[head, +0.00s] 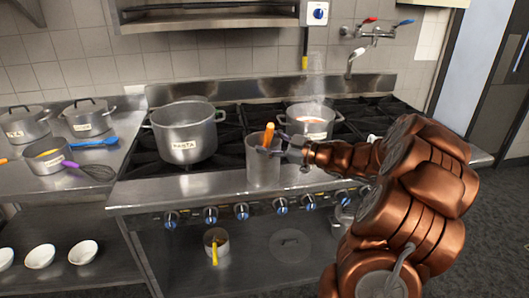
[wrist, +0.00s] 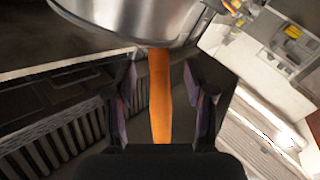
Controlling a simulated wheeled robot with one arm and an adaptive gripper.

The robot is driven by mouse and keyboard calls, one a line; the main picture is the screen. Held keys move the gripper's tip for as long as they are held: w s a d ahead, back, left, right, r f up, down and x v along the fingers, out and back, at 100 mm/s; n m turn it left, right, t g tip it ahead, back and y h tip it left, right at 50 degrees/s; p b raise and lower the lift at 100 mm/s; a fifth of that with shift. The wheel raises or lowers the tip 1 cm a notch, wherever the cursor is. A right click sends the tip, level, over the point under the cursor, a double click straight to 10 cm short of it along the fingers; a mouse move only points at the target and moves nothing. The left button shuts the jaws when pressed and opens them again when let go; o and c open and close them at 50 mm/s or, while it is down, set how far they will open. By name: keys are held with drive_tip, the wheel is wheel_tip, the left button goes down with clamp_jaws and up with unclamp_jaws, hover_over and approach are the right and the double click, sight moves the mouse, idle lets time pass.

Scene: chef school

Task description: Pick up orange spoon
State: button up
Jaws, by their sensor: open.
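The orange spoon (head: 268,135) stands upright in a tall metal container (head: 262,165) at the front of the stove. Only its orange handle shows above the rim; the rest is hidden inside. My gripper (head: 270,151) is at the handle, just over the container's rim. In the wrist view, the orange handle (wrist: 160,95) lies between the two open fingers of my gripper (wrist: 161,100), with a gap visible on each side. The metal container (wrist: 140,18) shows at the top of that view.
A large pot labelled PASTA (head: 186,140) stands left of the container. A steaming pot (head: 310,120) stands behind on the right. On the left counter are a small pan (head: 45,162), a blue utensil (head: 95,143) and a purple-handled whisk (head: 88,169). Stove knobs (head: 241,211) line the front.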

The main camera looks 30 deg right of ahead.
drive_tip(key=shift+w+a, duration=0.1)
drive_tip(key=shift+w, duration=0.1)
clamp_jaws()
idle(0.4)
